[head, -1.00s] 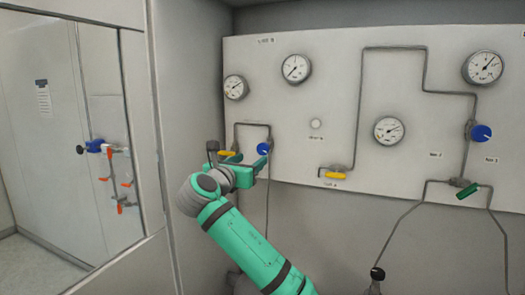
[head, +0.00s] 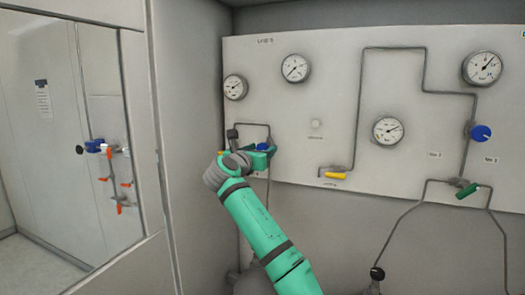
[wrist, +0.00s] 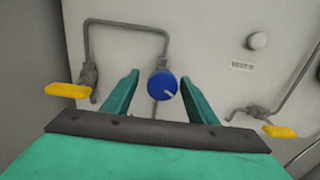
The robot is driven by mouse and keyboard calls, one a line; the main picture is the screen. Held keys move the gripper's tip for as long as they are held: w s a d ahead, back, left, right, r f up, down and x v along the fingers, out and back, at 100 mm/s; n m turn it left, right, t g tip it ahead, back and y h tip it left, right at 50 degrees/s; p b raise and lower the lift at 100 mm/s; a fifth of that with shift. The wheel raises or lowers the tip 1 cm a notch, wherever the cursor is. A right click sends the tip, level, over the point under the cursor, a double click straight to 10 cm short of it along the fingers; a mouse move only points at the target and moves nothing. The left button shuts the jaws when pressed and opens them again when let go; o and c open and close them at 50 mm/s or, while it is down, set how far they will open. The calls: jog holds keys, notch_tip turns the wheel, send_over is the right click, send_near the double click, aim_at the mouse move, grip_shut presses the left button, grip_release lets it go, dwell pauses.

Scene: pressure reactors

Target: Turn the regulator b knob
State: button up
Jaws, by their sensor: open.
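A round blue knob (wrist: 162,85) with a white mark sits on the panel's pipework. My gripper (wrist: 160,76) is open, its two teal fingers on the left and right of this knob, with gaps showing on both sides. In the head view, my gripper (head: 265,153) is at the same blue knob (head: 263,147), which it partly covers. A second blue knob (head: 480,132) is at the panel's right side, far from my gripper. The labels are too small to read, so I cannot tell by name which knob is regulator b.
The pale panel (head: 300,130) carries several gauges, including one at the upper left (head: 235,87). Yellow handles flank the knob at left (wrist: 68,90) and right (wrist: 279,131) in the wrist view. A green handle (head: 467,191) is at right. A cabinet wall (head: 188,130) stands at left.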

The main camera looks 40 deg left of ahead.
jog(key=shift+d, duration=0.1)
jog(key=c, duration=1.1)
jog(key=shift+o, duration=0.2)
jog(key=shift+w, duration=0.1)
